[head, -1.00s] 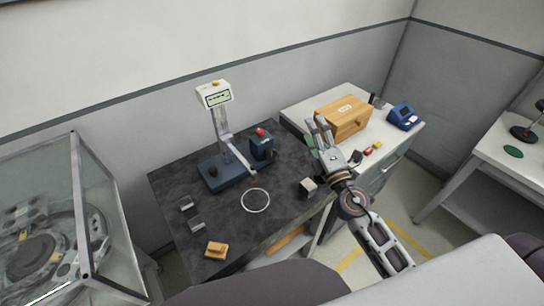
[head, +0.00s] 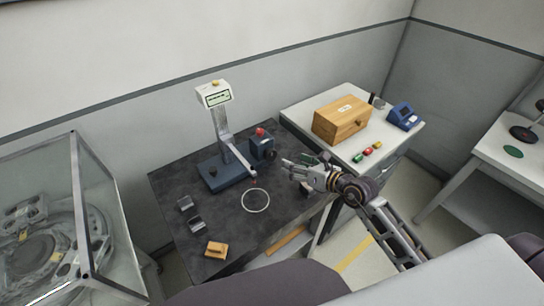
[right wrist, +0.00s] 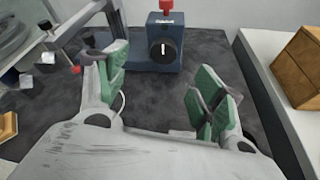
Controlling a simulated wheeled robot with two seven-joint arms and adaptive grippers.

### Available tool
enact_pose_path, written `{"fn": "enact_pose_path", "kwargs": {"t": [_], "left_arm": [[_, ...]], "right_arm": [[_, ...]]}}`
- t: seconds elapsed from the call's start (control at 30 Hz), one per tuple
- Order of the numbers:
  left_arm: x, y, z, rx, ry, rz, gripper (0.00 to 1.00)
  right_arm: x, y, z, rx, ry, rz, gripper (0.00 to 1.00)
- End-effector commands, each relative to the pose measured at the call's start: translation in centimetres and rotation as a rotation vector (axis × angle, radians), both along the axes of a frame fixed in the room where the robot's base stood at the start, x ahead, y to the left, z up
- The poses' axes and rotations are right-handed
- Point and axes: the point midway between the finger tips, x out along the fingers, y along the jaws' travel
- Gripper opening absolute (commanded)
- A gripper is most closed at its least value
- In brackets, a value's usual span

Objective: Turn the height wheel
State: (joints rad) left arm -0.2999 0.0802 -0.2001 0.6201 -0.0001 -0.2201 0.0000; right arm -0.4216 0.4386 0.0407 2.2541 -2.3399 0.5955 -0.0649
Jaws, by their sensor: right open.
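A dark blue box (head: 261,149) with a red knob on top stands on the dark table, right of the measuring stand (head: 221,135). In the right wrist view a black round wheel (right wrist: 165,50) with a white mark sits on the box's front face, under a small label I cannot read. Another black knob (head: 212,171) is on the stand's base; which one is the height wheel I cannot tell. My right gripper (head: 289,168) is open and empty above the table, pointing at the box. In the right wrist view its green-padded fingers (right wrist: 160,88) are spread, with the wheel ahead between them, apart from them. My left gripper is out of view.
A white ring (head: 255,211) lies on the table below the stand's arm. Small grey blocks (head: 186,203) and an orange block (head: 216,250) lie at the left. A wooden box (head: 341,121) stands on the white cabinet at right. A glass case (head: 118,215) is at the left.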

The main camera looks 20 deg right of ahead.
Motion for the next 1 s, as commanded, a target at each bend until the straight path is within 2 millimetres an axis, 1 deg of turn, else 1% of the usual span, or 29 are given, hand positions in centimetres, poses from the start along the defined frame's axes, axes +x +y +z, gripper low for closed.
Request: {"fn": "enact_pose_path", "kwargs": {"t": [0.03, 0.17, 0.6, 0.87, 1.0], "left_arm": [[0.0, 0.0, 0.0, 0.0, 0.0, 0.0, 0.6], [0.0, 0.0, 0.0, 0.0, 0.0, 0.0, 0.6], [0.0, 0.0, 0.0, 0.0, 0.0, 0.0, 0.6], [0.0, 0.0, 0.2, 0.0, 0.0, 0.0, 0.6], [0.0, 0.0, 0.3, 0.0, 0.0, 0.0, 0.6]], "right_arm": [[0.0, -0.3, -0.4, -0.025, 0.009, 0.001, 0.68], [-0.1, -0.6, -0.8, -0.056, 0.021, 0.003, 0.68], [0.1, -0.5, -0.9, -0.055, 0.02, 0.002, 0.68], [1.0, -0.1, -1.2, -0.052, 0.02, 0.001, 0.68], [1.8, 0.3, -1.6, -0.051, 0.02, 0.001, 0.68]]}}
